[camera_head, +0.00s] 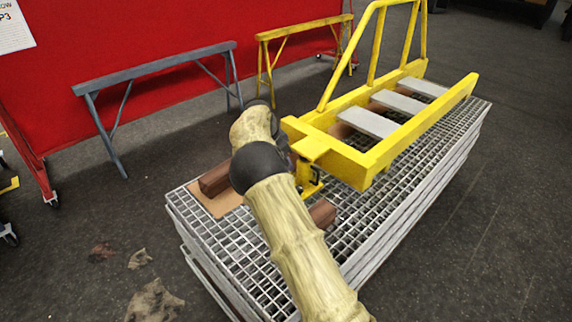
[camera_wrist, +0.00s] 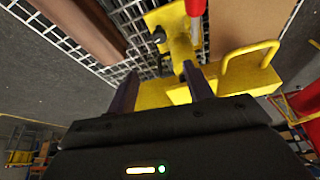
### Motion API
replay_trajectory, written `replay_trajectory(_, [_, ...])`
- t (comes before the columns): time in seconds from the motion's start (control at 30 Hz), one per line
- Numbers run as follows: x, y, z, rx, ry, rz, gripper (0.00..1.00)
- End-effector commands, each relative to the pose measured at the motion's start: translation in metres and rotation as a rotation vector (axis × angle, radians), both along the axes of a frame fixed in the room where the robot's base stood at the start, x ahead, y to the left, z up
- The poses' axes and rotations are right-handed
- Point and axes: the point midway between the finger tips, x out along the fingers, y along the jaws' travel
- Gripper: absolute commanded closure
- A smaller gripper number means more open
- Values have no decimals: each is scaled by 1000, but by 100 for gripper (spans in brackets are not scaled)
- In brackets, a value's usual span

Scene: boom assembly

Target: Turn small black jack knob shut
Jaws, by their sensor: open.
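A small black knob (camera_wrist: 158,36) sits on a yellow jack bracket (camera_wrist: 178,28) in the wrist view. My gripper (camera_wrist: 160,70) is open, with its two dark fingers spread apart. The knob shows beyond the fingertips, roughly in line with the gap between them, and appears untouched. In the head view the yellow jack (camera_head: 310,178) stands at the near end of the yellow boom frame (camera_head: 372,160). My arm hides my gripper there, and I cannot make out the knob for certain.
The boom frame rests above stacked metal gratings (camera_head: 245,270). A brown wooden block (camera_head: 322,213) and another brown block (camera_head: 214,180) lie on the gratings. A grey sawhorse (camera_head: 155,67) and a yellow sawhorse (camera_head: 300,30) stand behind, before a red partition (camera_head: 110,30). The floor at right is clear.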

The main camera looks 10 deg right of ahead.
Motion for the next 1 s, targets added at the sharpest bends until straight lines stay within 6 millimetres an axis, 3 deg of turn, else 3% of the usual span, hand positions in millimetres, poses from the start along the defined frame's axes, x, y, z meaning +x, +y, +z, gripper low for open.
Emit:
replay_trajectory(0.47, [-1,-10,-1,21,19,61,48])
replay_trajectory(0.73, [-9,-42,-9,89,66,393,48])
replay_trajectory(1.0, [-23,-63,-9,95,48,787,48])
